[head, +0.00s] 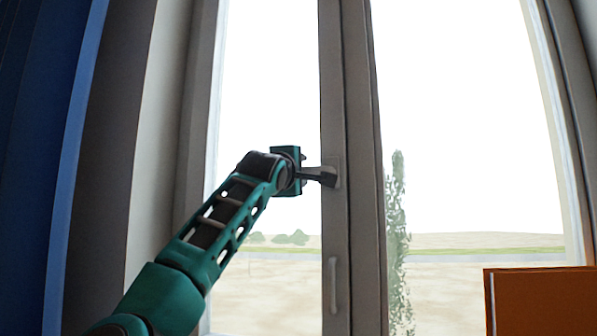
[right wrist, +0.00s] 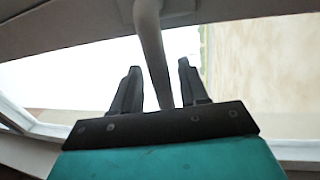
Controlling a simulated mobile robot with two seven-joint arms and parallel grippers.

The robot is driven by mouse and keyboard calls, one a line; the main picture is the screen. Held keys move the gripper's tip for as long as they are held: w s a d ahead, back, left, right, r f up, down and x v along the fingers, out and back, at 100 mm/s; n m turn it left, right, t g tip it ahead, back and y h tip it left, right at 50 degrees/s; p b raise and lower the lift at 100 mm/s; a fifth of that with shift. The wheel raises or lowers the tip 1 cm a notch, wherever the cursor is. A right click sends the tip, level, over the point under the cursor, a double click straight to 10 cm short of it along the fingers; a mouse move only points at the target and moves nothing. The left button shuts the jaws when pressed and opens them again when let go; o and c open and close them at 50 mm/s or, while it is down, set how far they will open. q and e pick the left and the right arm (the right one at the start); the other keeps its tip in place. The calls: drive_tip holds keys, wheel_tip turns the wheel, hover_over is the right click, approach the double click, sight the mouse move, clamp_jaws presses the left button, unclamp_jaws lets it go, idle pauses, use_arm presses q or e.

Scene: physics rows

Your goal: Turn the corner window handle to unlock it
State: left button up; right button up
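The upper window handle has a pale base plate (head: 334,168) on the middle window bar (head: 335,90). In the right wrist view its pale grey lever (right wrist: 152,50) runs from the bar toward my gripper, roughly across the bar. My right gripper (head: 325,177) reaches it from the left in the head view and hides most of the lever. In the right wrist view the fingers of this gripper (right wrist: 158,80) stand apart, one on each side of the lever, with visible gaps on both sides. My left gripper is not in view.
A second pale handle (head: 333,285) hangs upright lower on the same bar. An orange box-like thing (head: 540,302) stands at the lower right. A blue panel (head: 45,150) is at the far left. Window glass lies on both sides of the bar.

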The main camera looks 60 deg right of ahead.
drive_tip(key=shift+a, duration=0.1)
drive_tip(key=shift+s+a+f, duration=0.1)
drive_tip(key=shift+a+f, duration=0.05)
drive_tip(key=shift+a, duration=0.15)
use_arm(q)
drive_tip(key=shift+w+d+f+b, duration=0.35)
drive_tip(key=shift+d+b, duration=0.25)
drive_tip(key=shift+b, duration=0.6)
use_arm(e)
drive_tip(key=v, duration=1.2)
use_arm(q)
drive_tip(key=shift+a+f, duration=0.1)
